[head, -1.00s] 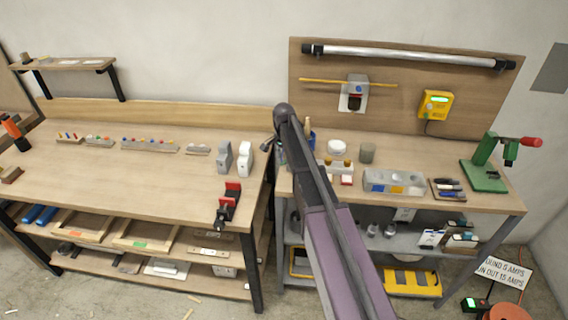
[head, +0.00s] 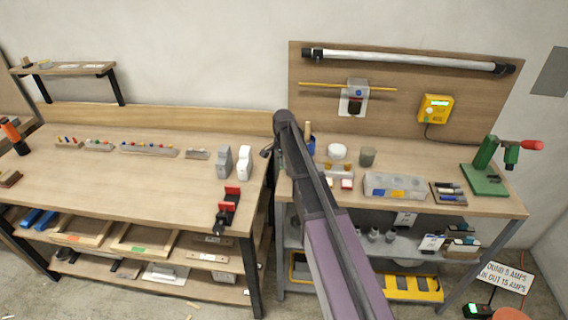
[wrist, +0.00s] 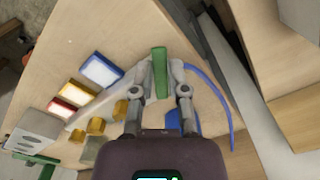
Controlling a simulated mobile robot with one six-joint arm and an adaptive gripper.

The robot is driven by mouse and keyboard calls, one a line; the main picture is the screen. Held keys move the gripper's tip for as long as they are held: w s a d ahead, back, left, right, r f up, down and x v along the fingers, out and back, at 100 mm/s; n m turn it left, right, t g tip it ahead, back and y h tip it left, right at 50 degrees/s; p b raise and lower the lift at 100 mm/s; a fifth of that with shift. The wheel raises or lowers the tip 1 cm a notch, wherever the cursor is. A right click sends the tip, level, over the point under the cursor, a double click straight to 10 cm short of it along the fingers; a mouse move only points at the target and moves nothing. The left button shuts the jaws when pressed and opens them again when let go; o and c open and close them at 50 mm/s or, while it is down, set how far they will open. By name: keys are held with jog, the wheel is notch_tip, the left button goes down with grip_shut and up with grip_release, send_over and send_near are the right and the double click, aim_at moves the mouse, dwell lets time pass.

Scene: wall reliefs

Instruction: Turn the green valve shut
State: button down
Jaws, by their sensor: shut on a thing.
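In the wrist view, my gripper (wrist: 160,72) has its two fingers closed around a narrow green bar (wrist: 159,64), which looks like the green valve's handle. The bar stands between the fingertips, above the wooden surface. The valve's body is not clearly seen, so I cannot tell how far it is turned. In the head view, my arm hides the gripper and the green handle.
Beside the handle in the wrist view are a blue-edged label (wrist: 101,70), a red-edged label (wrist: 61,107) and yellow blocks (wrist: 96,126). A blue curved strip (wrist: 218,95) lies at right. In the head view, a green press (head: 484,178) stands at the bench's right end.

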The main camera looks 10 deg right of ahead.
jog(key=shift+s+d+n, duration=0.1)
jog(key=shift+s+n, duration=0.05)
jog(key=shift+n, duration=0.25)
jog(key=n, duration=0.3)
jog(key=shift+s+d, duration=0.4)
jog(key=shift+s+d+n, duration=0.15)
jog(key=shift+d+n, duration=0.1)
jog(key=shift+n, duration=0.65)
jog(key=shift+s+d+n, duration=0.1)
jog(key=shift+d+n, duration=0.15)
jog(key=shift+n, duration=0.65)
jog(key=c, duration=0.6)
grip_release()
jog(key=shift+c, duration=0.2)
jog(key=shift+w+a+m, duration=0.1)
jog(key=shift+m, duration=0.2)
